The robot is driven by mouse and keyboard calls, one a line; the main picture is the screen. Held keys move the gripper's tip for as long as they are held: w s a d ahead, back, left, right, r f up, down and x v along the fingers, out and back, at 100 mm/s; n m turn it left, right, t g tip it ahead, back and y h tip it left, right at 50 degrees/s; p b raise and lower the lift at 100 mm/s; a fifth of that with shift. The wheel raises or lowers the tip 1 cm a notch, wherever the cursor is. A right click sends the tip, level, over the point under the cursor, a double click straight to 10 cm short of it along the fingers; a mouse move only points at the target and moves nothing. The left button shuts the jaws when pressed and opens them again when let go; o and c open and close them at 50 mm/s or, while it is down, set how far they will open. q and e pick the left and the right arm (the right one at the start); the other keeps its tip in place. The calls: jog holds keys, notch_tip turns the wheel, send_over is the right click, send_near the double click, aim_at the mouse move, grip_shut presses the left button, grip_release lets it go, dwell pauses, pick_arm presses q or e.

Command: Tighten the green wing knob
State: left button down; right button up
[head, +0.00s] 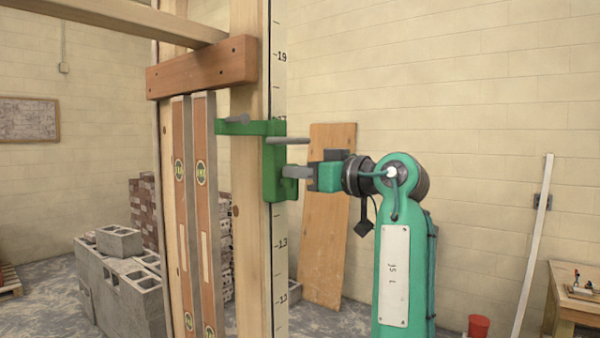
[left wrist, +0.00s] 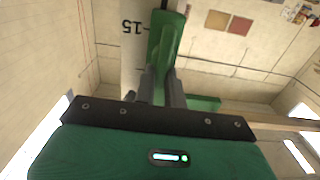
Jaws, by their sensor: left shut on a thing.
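A green bracket (head: 276,165) is clamped around a wooden post that carries a strip with a number scale. Grey pins stick out of the bracket at its top left and right side. My left gripper (head: 297,172) is at the bracket's right side, with its grey fingers against it. In the left wrist view the two fingers (left wrist: 161,88) are close together and shut on a green part, the green wing knob (left wrist: 161,66). The fingers hide most of the knob, so its turn cannot be told. My right gripper is in neither view.
Two long wooden levels (head: 202,220) stand upright beside the post (head: 248,230), under a wooden crosspiece (head: 203,68). Grey blocks (head: 120,285) are stacked at left. A board (head: 328,240) leans on the wall behind my arm. A red bucket (head: 479,326) stands at lower right.

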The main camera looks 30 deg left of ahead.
pick_arm(q)
jog(key=shift+f+m, duration=0.1)
jog(key=shift+m, duration=0.2)
jog(key=shift+w+f+m+b, duration=0.1)
jog(key=shift+w+f+m, duration=0.2)
jog(key=shift+m, duration=2.55)
jog(key=shift+w+f+m+b, duration=0.15)
jog(key=shift+w+m, duration=0.2)
jog(key=shift+m, duration=2.55)
jog(key=shift+w+f+m+b, duration=0.1)
jog(key=shift+w+f+m, duration=0.2)
jog(key=shift+m, duration=2.55)
jog(key=shift+r, duration=0.1)
jog(key=c, duration=1.4)
grip_release()
jog(key=shift+c, duration=0.2)
jog(key=shift+o, duration=0.3)
jog(key=shift+s, duration=0.25)
